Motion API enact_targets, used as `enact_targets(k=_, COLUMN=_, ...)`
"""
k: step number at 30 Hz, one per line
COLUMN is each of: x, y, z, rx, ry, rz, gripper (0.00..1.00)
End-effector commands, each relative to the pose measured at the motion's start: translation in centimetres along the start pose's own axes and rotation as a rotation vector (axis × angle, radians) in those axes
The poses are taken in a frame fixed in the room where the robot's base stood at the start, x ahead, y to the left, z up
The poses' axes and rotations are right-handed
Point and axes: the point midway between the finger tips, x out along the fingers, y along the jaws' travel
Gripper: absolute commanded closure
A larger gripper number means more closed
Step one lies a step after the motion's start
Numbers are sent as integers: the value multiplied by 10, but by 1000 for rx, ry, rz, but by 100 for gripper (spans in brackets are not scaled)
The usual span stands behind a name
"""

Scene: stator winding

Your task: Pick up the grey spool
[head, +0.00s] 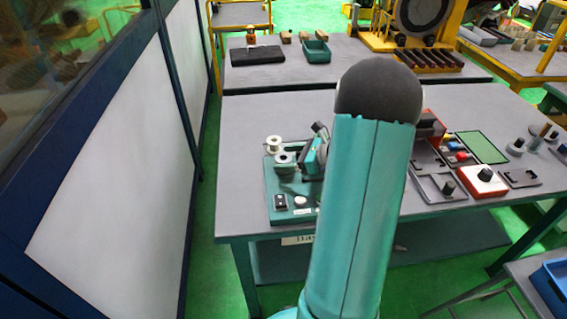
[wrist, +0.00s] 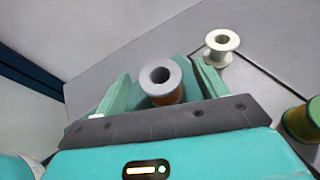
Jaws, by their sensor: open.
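The grey spool (wrist: 161,82) shows in the wrist view with its round flange and dark centre hole facing the camera. Orange-brown winding shows below the flange. My gripper (wrist: 160,71) is open, with one teal finger on each side of the spool. I see a gap on both sides, and cannot tell how deep the spool sits between the fingers. The spool's lower part is hidden by the dark gripper bar. In the head view, two pale spools (head: 285,161) stand on a teal plate left of my arm; my arm hides part of that area.
A whitish spool (wrist: 222,46) stands beyond the right finger. Another spool with copper-coloured winding (wrist: 303,121) is at the right edge. The teal plate (head: 273,190) lies on the grey table (head: 240,205). Trays and a red box (head: 482,181) are to the right. A white-panelled wall runs left.

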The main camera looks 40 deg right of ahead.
Motion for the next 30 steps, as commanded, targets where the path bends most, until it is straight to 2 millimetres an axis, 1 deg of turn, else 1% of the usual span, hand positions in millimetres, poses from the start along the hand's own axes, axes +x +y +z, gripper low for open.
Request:
enact_targets(k=1, x=0, y=0, z=0, rx=0, ry=0, rz=0, gripper=28)
enact_targets(k=2, x=0, y=0, z=0, rx=0, ry=0, rz=0, gripper=34)
enact_targets(k=3, x=0, y=0, z=0, rx=0, ry=0, rz=0, gripper=42)
enact_targets(k=5, x=0, y=0, z=0, rx=0, ry=0, rz=0, gripper=54)
enact_targets(k=6, x=0, y=0, z=0, rx=0, ry=0, rz=0, gripper=62)
enact_targets(k=8, x=-1, y=0, z=0, rx=0, ry=0, rz=0, gripper=73)
enact_targets(k=9, x=-1, y=0, z=0, rx=0, ry=0, rz=0, gripper=77)
enact_targets(k=17, x=-1, y=0, z=1, rx=0, ry=-1, rz=0, gripper=77)
enact_targets(k=20, x=-2, y=0, z=4, rx=-1, ry=-1, rz=0, gripper=77)
enact_targets(k=23, x=-5, y=-1, z=12, rx=-3, ry=-1, rz=-1, gripper=77)
enact_targets(k=27, x=-13, y=-1, z=30, rx=-5, ry=-2, rz=-2, gripper=77)
enact_targets(k=30, x=-29, y=7, z=40, rx=-4, ry=0, rz=-3, gripper=77)
